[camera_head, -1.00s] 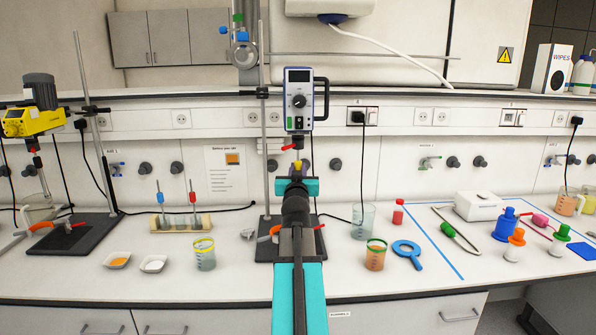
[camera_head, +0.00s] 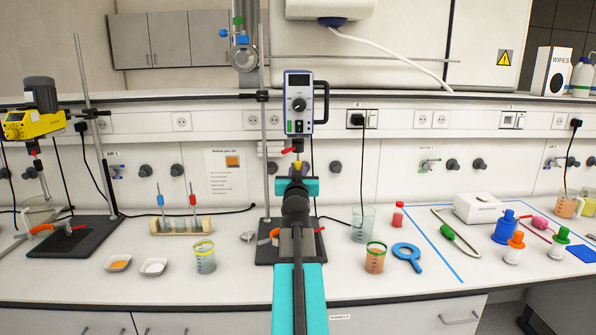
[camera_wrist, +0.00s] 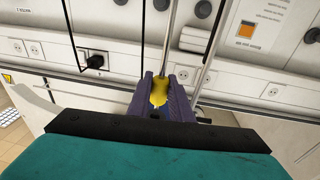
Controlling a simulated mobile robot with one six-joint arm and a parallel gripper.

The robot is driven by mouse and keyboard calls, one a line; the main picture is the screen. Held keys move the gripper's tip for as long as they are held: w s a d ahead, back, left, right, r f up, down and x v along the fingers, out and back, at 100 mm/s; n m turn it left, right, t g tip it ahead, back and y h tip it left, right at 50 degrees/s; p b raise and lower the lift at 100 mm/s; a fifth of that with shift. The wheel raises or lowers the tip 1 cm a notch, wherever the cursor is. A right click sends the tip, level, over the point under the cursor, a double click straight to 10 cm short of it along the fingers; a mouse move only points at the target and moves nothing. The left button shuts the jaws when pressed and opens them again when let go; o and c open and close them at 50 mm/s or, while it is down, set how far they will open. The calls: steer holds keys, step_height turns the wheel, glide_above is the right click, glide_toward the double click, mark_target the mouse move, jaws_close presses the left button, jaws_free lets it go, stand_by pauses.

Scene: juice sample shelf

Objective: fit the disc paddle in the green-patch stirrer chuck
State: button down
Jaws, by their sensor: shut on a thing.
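The stirrer with the green patch (camera_head: 299,101) hangs on a stand at the middle of the bench. It is white and blue, with a red lever and a chuck (camera_head: 297,146) under its body. My gripper (camera_head: 297,168) is just below the chuck in the head view. It is shut on the yellow grip of the paddle (camera_wrist: 159,92); its purple fingers (camera_wrist: 160,100) lie on both sides. A thin metal shaft runs from the grip out of the top of the wrist view. The disc itself is not visible, and I cannot tell whether the shaft is in the chuck.
A yellow stirrer (camera_head: 29,124) stands at the left. A beaker (camera_head: 363,223), an orange-filled beaker (camera_head: 375,260) and a blue ring (camera_head: 407,252) are right of my arm. The bench front is clear.

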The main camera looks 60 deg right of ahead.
mark_target(298, 168)
steer(key=shift+r+p, duration=0.35)
steer(key=shift+r, duration=0.3)
steer(key=c, duration=1.5)
jaws_free()
steer(key=shift+f, duration=0.1)
steer(key=shift+a, duration=0.15)
steer(key=shift+s+a, duration=0.15)
steer(key=shift+b+v, duration=0.75)
steer(key=shift+v, duration=1.8)
steer(key=b+v, duration=0.1)
steer(key=b, duration=0.1)
steer(key=b+v, duration=0.2)
steer(key=shift+f, duration=0.2)
